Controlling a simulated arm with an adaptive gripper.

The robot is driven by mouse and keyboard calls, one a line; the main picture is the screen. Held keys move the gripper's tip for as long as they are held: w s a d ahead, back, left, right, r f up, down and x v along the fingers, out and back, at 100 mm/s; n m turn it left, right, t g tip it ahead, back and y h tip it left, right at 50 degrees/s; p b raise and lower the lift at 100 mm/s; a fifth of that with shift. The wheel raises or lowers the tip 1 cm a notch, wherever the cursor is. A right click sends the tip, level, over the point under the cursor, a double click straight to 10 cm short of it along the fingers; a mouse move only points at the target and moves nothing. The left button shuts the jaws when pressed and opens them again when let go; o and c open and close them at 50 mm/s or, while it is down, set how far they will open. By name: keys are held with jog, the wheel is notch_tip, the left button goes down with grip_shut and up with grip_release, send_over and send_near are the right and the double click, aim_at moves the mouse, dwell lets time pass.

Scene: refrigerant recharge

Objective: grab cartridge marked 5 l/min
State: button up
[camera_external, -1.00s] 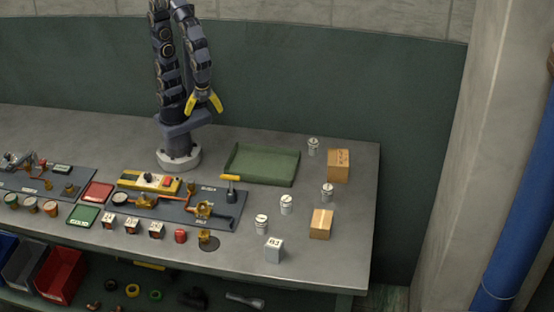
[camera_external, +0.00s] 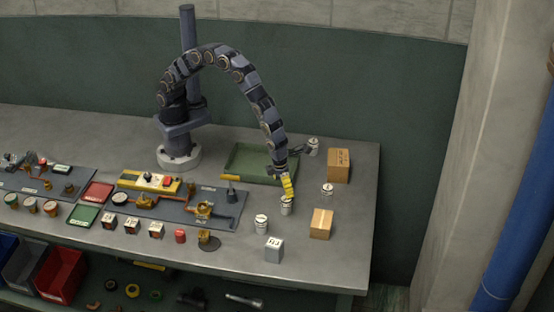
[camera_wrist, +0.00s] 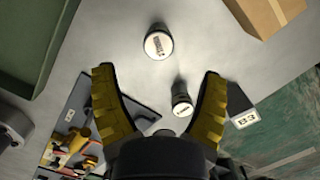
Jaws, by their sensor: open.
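Several small white cartridges with dark bands stand upright on the right part of the bench: one at the back (camera_external: 313,147), one at the right (camera_external: 327,193), one in the middle (camera_external: 286,207) and one nearer the front (camera_external: 261,224). Their markings are too small to read, so I cannot tell which says 5 l/min. My gripper (camera_external: 288,191) points down just above the middle cartridge. In the wrist view, my gripper (camera_wrist: 158,75) is open and empty. A cartridge (camera_wrist: 158,44) shows just ahead of its yellow fingers, and another (camera_wrist: 181,97) shows between them.
A green tray (camera_external: 235,170) lies behind my gripper. Cardboard boxes (camera_external: 338,165) (camera_external: 321,223) stand to the right. A grey B3 block (camera_external: 274,250) is near the front edge. A valve panel (camera_external: 232,212) with upright parts is at left.

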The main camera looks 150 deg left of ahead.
aim_at(286, 202)
jog(key=f, duration=0.4)
jog(key=a+f, duration=0.1)
jog(key=f, duration=0.2)
jog(key=shift+f, duration=0.1)
jog(key=c, duration=1.2)
